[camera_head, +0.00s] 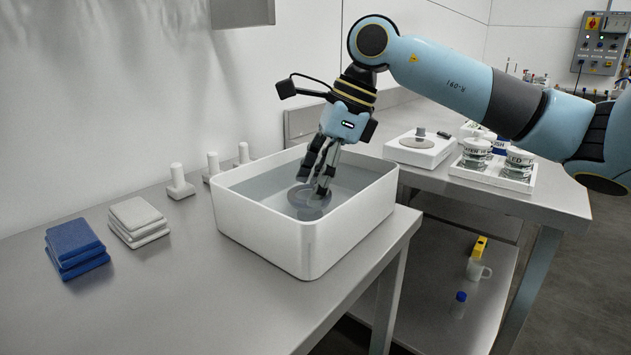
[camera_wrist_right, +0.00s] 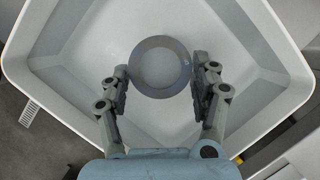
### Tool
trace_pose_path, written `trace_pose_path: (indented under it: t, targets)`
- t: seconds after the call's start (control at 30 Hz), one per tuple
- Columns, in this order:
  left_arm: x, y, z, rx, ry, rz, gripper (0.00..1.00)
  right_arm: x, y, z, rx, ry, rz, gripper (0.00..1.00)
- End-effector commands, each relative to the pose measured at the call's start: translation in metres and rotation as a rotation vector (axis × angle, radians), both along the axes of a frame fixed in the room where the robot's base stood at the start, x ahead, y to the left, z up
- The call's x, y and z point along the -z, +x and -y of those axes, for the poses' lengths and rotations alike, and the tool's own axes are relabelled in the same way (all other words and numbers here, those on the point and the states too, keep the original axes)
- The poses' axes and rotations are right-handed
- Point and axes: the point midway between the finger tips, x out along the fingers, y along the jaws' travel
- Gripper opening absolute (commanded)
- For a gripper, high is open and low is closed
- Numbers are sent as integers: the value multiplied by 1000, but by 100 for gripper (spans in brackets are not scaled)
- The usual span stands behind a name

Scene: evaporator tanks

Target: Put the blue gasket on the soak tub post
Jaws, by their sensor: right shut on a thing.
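A round ring (camera_head: 309,198), the only ring I see, lies low in the white soak tub (camera_head: 306,240); I take it as the blue gasket, though it looks dull grey-blue. In the right wrist view the gasket (camera_wrist_right: 160,40) is seen from above, with a pale round middle. My right gripper (camera_head: 320,188) reaches down into the tub with its fingers at the gasket. In the wrist view the fingers (camera_wrist_right: 160,76) sit on opposite sides of the ring, shut on it. I cannot make out a post inside the tub. My left gripper is not in view.
Several white upright posts on bases (camera_head: 178,180) stand behind the tub at left. Folded blue cloths (camera_head: 76,250) and grey cloths (camera_head: 138,222) lie at left. A tray with labelled jars (camera_head: 490,182) and a white device (camera_head: 420,152) stand on the right bench.

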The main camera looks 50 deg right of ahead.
Motion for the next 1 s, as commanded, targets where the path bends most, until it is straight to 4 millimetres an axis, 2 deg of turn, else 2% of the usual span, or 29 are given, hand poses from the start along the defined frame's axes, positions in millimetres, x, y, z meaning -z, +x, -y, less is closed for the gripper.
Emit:
trace_pose_path:
  t: [0.47,0.5,0.63,1.0]
  targets:
    - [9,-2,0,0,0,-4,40,7,0,0,-1,0,2,50]
    - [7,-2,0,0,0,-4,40,6,0,0,1,0,2,68]
    - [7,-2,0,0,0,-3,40,5,0,0,0,-1,2,85]
    - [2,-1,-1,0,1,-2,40,0,0,0,1,0,3,86]
